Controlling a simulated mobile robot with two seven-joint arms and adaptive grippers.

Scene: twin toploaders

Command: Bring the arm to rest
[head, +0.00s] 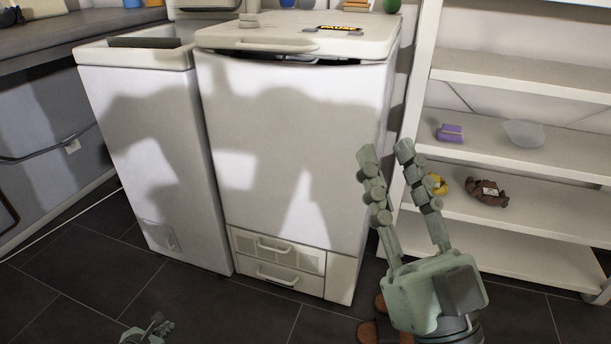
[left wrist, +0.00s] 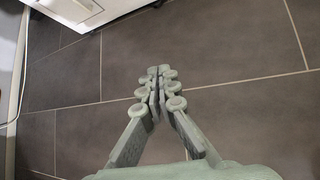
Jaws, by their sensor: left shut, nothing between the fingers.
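My left gripper (head: 148,330) is low at the bottom edge of the head view, over the dark floor and in front of the white toploaders. In the left wrist view the left gripper (left wrist: 158,74) is shut and empty, its fingertips together above the floor tiles. My right gripper (head: 385,150) points up at the right of the head view, between the right toploader and the white shelf. Its two fingers stand apart with nothing between them.
The right toploader (head: 290,150) has its lid (head: 270,42) down with a dark gap under the front edge. The left toploader (head: 150,160) is open on top. A white shelf (head: 510,130) holds a purple object (head: 449,133) and a clear bowl (head: 523,133).

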